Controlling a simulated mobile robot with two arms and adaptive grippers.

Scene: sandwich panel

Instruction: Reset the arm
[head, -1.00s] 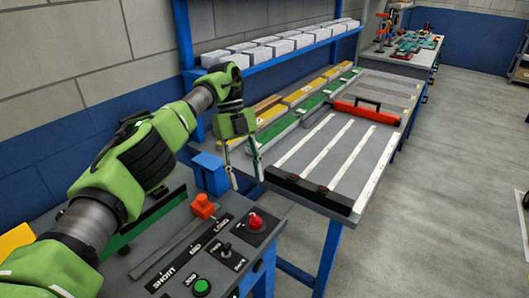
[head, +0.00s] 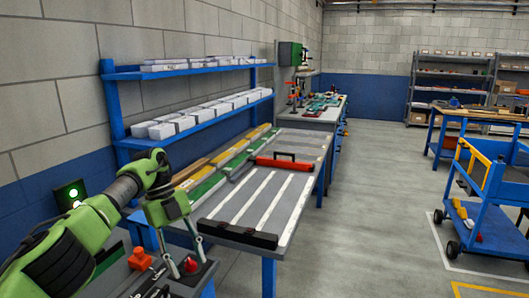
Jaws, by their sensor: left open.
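My left arm comes in from the lower left of the head view. Its green gripper (head: 182,246) points down with its two fingers apart, open and empty. It is in front of the grey workbench (head: 272,210) in this view, near the control panel. A red knob (head: 191,265) on the panel shows just beside a fingertip; I cannot tell whether they touch. My right gripper is not in view.
A blue wall shelf (head: 210,111) holds several white boxes. A blue cart (head: 485,200) stands at the right, with storage racks (head: 445,85) behind. The grey floor (head: 370,210) between is clear.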

